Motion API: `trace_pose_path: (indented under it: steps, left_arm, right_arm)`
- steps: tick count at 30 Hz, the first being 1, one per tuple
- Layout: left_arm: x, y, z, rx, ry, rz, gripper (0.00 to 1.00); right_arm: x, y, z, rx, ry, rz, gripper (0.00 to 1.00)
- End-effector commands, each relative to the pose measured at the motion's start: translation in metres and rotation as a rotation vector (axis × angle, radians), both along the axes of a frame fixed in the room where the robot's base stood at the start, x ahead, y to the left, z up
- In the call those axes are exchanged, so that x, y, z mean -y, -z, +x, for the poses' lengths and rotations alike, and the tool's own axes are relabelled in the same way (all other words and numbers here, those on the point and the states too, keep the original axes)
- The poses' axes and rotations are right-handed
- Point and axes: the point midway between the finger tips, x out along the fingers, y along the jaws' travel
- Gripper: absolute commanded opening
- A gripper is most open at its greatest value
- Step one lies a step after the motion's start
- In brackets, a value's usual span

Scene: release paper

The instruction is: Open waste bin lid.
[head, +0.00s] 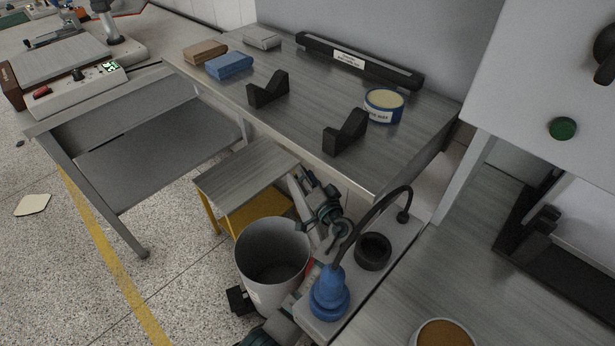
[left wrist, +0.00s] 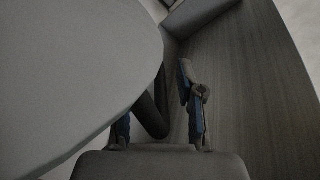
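The waste bin (head: 272,255) is a round, light grey bucket standing on the floor, with a dark pedal-like part at its foot. Its mouth is uncovered and I see into its hollow inside. A pale slab (head: 303,205) stands steeply behind the rim and looks like the raised lid. My left gripper (head: 320,204) is just right of this slab, above the bin's far right edge. In the left wrist view its fingers (left wrist: 160,105) are apart, beside a large grey rounded panel (left wrist: 75,70) that partly covers one finger. A dark bar shows between them; contact is unclear. My right gripper is out of view.
A small wooden-topped stool (head: 245,172) with yellow sides stands behind the bin. The workbench (head: 320,90) above holds black brackets and a tin (head: 384,105). A blue-handled tool (head: 330,292) stands right of the bin. Floor at left is open.

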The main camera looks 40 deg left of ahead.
Motion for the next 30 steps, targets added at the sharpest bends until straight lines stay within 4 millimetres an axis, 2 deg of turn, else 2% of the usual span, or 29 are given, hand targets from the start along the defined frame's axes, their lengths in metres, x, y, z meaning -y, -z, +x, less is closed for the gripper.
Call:
trace_pose_path:
  steps: [5, 8, 21, 25, 30]
  left_arm:
    - [0.002, 0.000, -0.001, 0.000, 0.001, 0.000, 0.37]
    - [0.010, 0.001, -0.004, 0.000, 0.003, 0.000, 0.37]
    - [0.091, 0.002, -0.042, -0.002, 0.003, -0.001, 0.37]
    - [0.104, 0.002, -0.048, -0.002, 0.001, -0.001, 0.37]
    - [0.109, 0.002, -0.050, -0.001, 0.001, 0.000, 0.37]
  right_arm:
    - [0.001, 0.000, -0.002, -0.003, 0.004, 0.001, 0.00]
    - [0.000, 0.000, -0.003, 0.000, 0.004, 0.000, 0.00]
    - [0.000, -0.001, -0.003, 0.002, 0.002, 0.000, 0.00]
    - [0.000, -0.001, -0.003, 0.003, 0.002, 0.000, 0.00]
    - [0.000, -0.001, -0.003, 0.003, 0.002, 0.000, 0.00]
